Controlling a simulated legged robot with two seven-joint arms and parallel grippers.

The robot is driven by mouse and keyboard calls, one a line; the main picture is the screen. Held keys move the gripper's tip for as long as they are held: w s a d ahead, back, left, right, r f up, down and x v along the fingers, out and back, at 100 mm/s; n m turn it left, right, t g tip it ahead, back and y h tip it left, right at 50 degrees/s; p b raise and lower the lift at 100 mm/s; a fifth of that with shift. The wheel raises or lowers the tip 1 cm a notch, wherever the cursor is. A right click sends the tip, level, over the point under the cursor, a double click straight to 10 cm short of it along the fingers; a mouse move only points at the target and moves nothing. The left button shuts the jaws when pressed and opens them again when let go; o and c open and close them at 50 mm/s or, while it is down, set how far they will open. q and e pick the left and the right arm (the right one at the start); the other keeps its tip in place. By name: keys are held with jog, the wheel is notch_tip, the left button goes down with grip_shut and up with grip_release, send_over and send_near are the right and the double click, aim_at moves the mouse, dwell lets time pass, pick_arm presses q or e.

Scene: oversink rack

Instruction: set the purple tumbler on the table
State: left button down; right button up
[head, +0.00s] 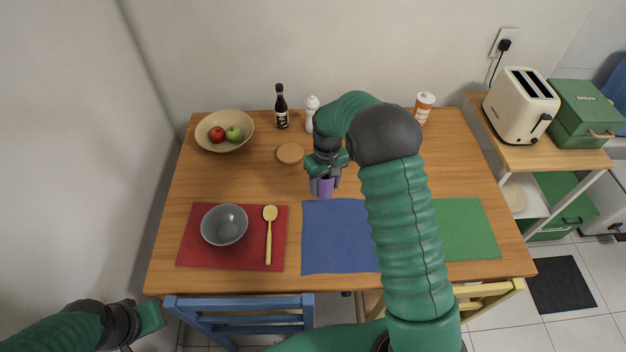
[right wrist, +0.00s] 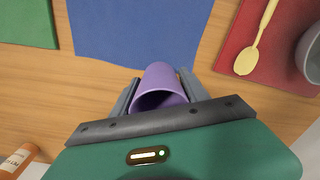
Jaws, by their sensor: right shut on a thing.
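The purple tumbler (head: 325,187) is in my right gripper (head: 323,183), over the wooden table (head: 400,185) just behind the blue mat (head: 335,235). In the right wrist view the tumbler (right wrist: 160,85) sits between the two fingers, its open mouth facing the camera. The fingers are shut on it. I cannot tell whether its base touches the table. My left gripper (head: 140,325) is at the lower left, off the table, and its fingers are not clear.
A red mat (head: 190,255) holds a grey bowl (head: 224,225) and a wooden spoon (head: 269,235). A green mat (head: 470,230) lies at right. Behind are a fruit bowl (head: 205,140), coaster (head: 290,153), dark bottle (head: 281,107), white shaker (head: 311,115) and orange-white container (head: 423,108).

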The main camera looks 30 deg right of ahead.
jog(key=w, duration=0.2)
jog(key=w+f, duration=0.1)
jog(key=w, duration=0.1)
jog(key=w+a, duration=0.1)
jog(key=w, duration=0.2)
jog(key=shift+f, duration=0.25)
jog(key=shift+w, duration=0.15)
notch_tip(320, 180, down, 3)
jog(key=shift+a+f, duration=0.1)
jog(key=shift+a, duration=0.05)
pick_arm(q)
jog(key=shift+w+d+r, duration=0.1)
jog(key=shift+w+d, duration=0.1)
jog(key=shift+w, duration=0.1)
pick_arm(e)
jog(key=shift+a+f, duration=0.1)
jog(key=o, duration=1.3)
pick_arm(q)
jog(key=shift+d+r, duration=0.1)
jog(key=shift+d, duration=0.15)
pick_arm(e)
jog(key=shift+o, duration=0.2)
jog(key=shift+d, duration=0.2)
